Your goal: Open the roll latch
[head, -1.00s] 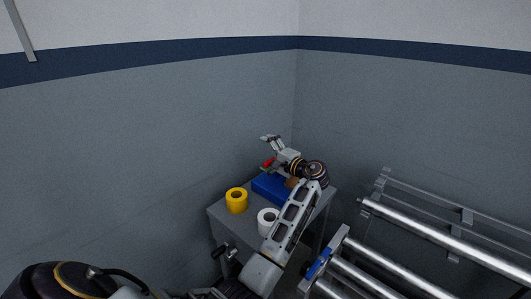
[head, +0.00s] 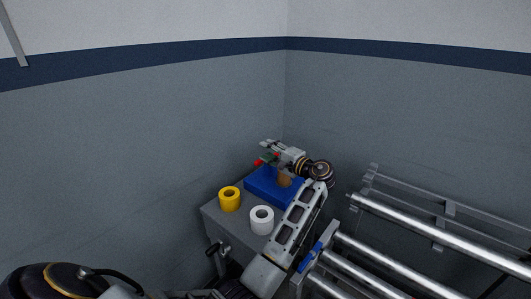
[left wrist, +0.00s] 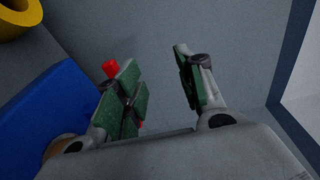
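The rack with shiny metal rollers (head: 410,228) stands at the right in the head view. A blue part (head: 310,257) sits on its near left end plate; it looks like the roll latch, but it is too small to make out its position. My left gripper (head: 264,150) is well away from it, at the blue bin on the grey table. In the left wrist view its green-padded fingers (left wrist: 160,92) are spread, with nothing between them. A red object (left wrist: 111,69) shows behind the left finger. My right gripper is not in view.
The grey table (head: 232,230) stands in the wall corner. It carries a yellow roll (head: 229,198), a white roll (head: 262,219) and a blue bin (head: 262,190) with a brown item (head: 285,180). My left forearm crosses between table and rack.

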